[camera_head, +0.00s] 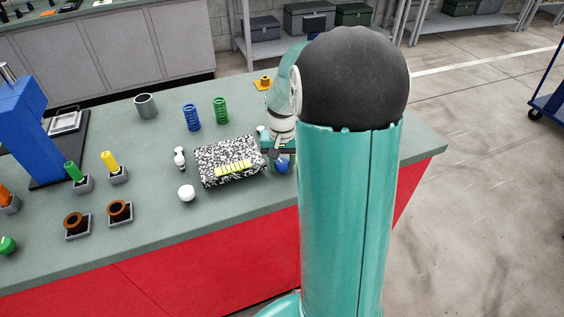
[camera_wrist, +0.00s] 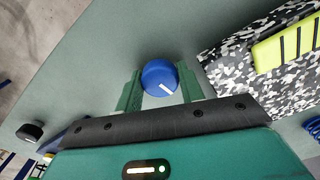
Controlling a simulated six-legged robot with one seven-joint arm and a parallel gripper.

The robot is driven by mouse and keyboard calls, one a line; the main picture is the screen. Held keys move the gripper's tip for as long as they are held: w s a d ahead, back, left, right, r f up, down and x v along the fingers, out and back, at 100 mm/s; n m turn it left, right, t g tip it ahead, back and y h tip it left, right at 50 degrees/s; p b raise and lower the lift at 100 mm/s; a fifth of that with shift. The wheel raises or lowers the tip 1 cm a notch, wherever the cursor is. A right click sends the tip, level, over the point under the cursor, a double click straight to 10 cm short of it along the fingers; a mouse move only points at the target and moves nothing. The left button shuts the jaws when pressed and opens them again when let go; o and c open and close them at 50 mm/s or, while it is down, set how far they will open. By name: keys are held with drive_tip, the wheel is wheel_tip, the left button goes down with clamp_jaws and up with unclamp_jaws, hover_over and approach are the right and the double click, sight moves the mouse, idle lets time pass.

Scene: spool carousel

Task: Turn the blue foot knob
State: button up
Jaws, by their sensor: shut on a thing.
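The blue foot knob (camera_wrist: 158,76) is a round blue cap with a white mark on its top, seen in the wrist view. It sits beside the black-and-white speckled block (camera_wrist: 252,75). My gripper (camera_wrist: 158,88) has its two green fingers on either side of the knob, shut on it. In the head view the blue knob (camera_head: 282,167) shows at the right end of the speckled block (camera_head: 205,173), below my gripper (camera_head: 277,153). My arm hides part of the area around it.
A yellow-green striped piece (camera_head: 234,168) lies on the speckled block. A white knob (camera_head: 186,193) and a white figure-like piece (camera_head: 180,158) stand to its left. Blue (camera_head: 192,117) and green (camera_head: 221,110) coils stand behind. The bench's front edge is close by.

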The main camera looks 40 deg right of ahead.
sight(281, 162)
drive_tip(key=n, duration=0.3)
drive_tip(key=shift+n, duration=0.3)
drive_tip(key=shift+r+n, duration=0.1)
drive_tip(key=shift+n, duration=1.8)
drive_tip(key=o, duration=0.7)
wheel_tip(281, 162, up, 14)
drive_tip(key=shift+f, duration=0.1)
